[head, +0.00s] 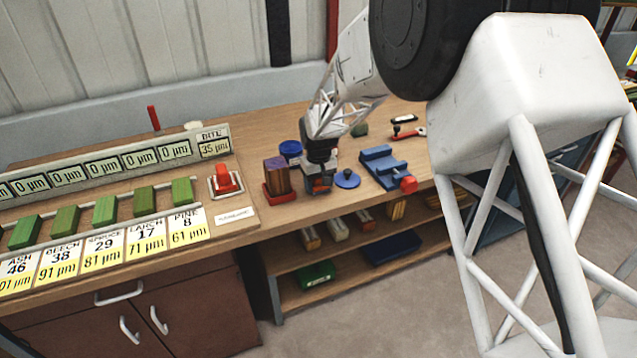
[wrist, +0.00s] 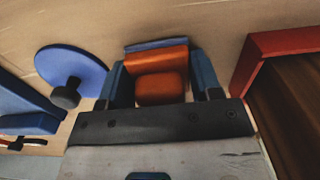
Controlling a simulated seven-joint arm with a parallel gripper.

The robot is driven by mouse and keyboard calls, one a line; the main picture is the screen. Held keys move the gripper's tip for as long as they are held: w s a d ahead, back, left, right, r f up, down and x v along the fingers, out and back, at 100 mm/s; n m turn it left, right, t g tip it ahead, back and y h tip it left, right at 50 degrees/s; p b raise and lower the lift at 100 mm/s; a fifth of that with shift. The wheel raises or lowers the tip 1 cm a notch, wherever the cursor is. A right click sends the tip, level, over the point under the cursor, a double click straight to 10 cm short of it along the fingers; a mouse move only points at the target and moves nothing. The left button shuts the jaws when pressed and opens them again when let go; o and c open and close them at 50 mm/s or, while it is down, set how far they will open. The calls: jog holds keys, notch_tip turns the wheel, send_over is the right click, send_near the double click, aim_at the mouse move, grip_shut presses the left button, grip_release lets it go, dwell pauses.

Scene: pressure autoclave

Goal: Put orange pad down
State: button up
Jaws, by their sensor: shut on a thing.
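My gripper (wrist: 162,95) is shut on the orange pad (wrist: 160,60), which sits between its two blue fingers in the wrist view. A thin blue edge shows just beyond the pad. In the head view my gripper (head: 318,182) is low over the wooden bench, between a red-based wood block and a blue disc. The pad is mostly hidden there by the gripper. I cannot tell whether the pad touches the bench top.
The wood block in its red tray (head: 278,190) stands close on the left. The blue disc with a knob (head: 347,179) and a blue vise-like fixture (head: 385,167) are on the right. A round blue container (head: 290,150) is behind. Green blocks (head: 105,210) line the left.

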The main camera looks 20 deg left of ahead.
jog(key=shift+f, duration=0.1)
jog(key=o, duration=1)
jog(key=shift+c, duration=0.2)
notch_tip(320, 180, up, 12)
jog(key=shift+r, duration=0.15)
jog(key=shift+d, duration=0.1)
dwell(0.8)
